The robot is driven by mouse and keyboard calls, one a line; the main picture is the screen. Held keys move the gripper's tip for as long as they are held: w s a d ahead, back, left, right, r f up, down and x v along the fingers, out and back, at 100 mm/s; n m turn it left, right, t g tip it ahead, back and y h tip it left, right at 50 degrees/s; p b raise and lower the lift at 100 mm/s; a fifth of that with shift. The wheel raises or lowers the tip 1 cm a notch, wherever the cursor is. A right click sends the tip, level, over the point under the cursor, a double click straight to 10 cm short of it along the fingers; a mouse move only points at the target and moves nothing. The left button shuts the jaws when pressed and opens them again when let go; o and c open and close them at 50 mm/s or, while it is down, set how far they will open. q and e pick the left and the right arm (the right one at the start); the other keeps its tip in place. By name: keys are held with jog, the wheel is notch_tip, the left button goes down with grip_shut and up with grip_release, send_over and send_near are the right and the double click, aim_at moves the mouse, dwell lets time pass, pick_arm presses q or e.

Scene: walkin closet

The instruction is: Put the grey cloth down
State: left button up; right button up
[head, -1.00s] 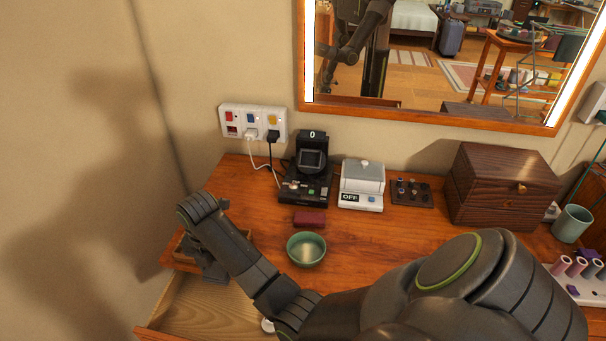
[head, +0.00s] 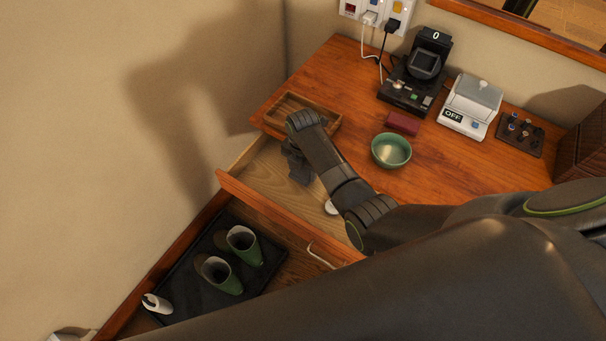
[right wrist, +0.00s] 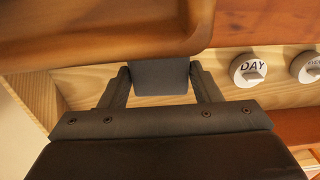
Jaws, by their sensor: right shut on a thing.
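My right gripper (head: 296,160) points down over the open drawer (head: 272,187), beside the wooden tray on the tabletop. In the right wrist view its two fingers (right wrist: 160,88) are shut on the grey cloth (right wrist: 160,75), a small flat grey piece. The cloth is close to the tray's edge, with the pale drawer wood behind it. In the head view the dark gripper and cloth are hard to tell apart. I cannot tell whether the cloth touches the drawer floor. My left gripper is not in view.
The wooden tray (head: 326,123) sits at the table's left edge. A white disc marked DAY (right wrist: 248,70) lies in the drawer, with another beside it. A green bowl (head: 391,150) and red block (head: 403,123) stand right of my arm. Green boots (head: 243,246) stand below.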

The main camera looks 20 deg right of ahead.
aim_at(303, 170)
jog(key=shift+f+b, duration=0.3)
jog(key=shift+f, duration=1.5)
jog(key=shift+f, duration=0.15)
jog(key=o, duration=0.9)
jog(key=shift+r, duration=0.45)
notch_tip(303, 170, up, 12)
jog(key=shift+f+p, duration=0.25)
jog(key=shift+p, duration=0.5)
